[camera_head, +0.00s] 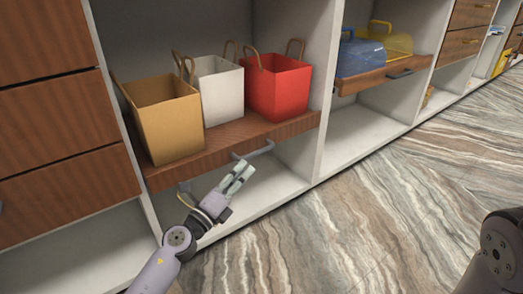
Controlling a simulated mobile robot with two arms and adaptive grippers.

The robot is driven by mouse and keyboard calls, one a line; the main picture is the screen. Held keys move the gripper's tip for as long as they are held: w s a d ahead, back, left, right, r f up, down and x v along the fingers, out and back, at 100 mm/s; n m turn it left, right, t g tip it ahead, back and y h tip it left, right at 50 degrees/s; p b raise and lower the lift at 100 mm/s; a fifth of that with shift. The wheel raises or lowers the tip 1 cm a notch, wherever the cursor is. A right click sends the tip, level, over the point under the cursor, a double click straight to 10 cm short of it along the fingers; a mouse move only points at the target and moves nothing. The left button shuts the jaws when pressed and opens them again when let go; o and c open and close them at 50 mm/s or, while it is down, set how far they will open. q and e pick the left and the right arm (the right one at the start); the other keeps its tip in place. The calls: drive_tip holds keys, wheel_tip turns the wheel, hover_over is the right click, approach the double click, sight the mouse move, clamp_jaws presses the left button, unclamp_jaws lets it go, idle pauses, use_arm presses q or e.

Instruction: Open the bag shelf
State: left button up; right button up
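The bag shelf (217,146) is a brown wooden board with a grey bar handle (253,149) on its front edge. A tan bag (168,125), a white bag (218,92) and a red bag (278,88) stand upright on it. My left gripper (240,174) is just below and in front of the handle, pointing up and right. Its fingers look close together, and I cannot tell whether there is a gap. Nothing shows between them, and the handle appears outside them. My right gripper is out of view; only a dark part of my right arm (497,255) shows at the right edge.
Brown drawers (55,125) are on the left. To the right, a similar shelf (385,75) carries a blue (360,57) and a yellow container (390,40). A white divider (327,110) separates the bays. The marbled floor (370,205) in front is clear.

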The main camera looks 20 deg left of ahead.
sight(261, 151)
use_arm(q)
drive_tip(key=x, duration=1)
clamp_jaws()
idle(0.6)
